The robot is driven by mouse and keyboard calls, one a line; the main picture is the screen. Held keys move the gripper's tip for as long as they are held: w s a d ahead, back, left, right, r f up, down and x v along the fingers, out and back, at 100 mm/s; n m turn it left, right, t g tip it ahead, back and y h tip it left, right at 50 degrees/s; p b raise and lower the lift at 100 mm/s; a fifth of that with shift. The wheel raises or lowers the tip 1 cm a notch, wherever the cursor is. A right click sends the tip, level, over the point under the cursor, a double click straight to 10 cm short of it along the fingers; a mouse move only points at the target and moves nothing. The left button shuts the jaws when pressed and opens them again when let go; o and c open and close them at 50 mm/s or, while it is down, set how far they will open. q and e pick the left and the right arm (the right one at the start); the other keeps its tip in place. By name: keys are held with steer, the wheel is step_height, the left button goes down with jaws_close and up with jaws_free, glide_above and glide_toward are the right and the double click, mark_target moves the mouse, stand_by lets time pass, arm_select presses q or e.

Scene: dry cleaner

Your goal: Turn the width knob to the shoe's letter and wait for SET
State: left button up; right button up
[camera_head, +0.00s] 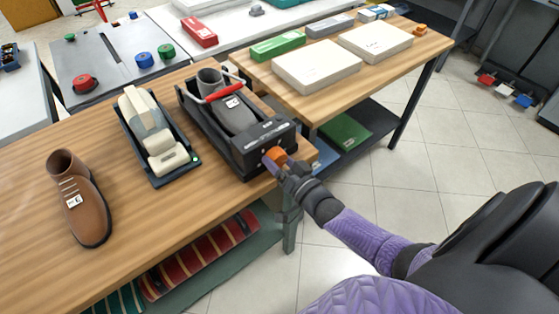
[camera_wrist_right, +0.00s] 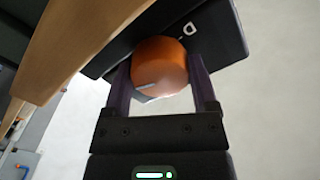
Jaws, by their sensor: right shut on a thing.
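The orange width knob (camera_head: 275,158) is on the front end of a black machine (camera_head: 262,143). My right gripper (camera_head: 272,165) is shut on it, one finger on each side. In the right wrist view the knob (camera_wrist_right: 160,66) sits between the fingers, with a pale mark low on its face. A white letter D is on the black panel beside it; other letters are hidden or too small to read. A grey shoe (camera_head: 236,115) with a white tag lies in the machine under a red-handled bar (camera_head: 224,92). I see no readable SET. My left gripper is out of view.
A brown boot (camera_head: 80,200) with a white tag, apparently E, stands on the wooden table (camera_head: 35,235). A cream shoe form (camera_head: 155,130) lies in a dark tray beside the machine. White boxes (camera_head: 318,66) are on the farther table. Open floor lies at right.

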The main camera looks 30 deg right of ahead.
stand_by(0.3)
steer(key=o, duration=1.1)
steer(key=shift+o, duration=0.2)
steer(key=shift+s, duration=0.15)
steer(key=s+p, duration=0.2)
steer(key=s, duration=0.7)
steer(key=shift+s+d, duration=0.3)
steer(key=shift+d, duration=0.1)
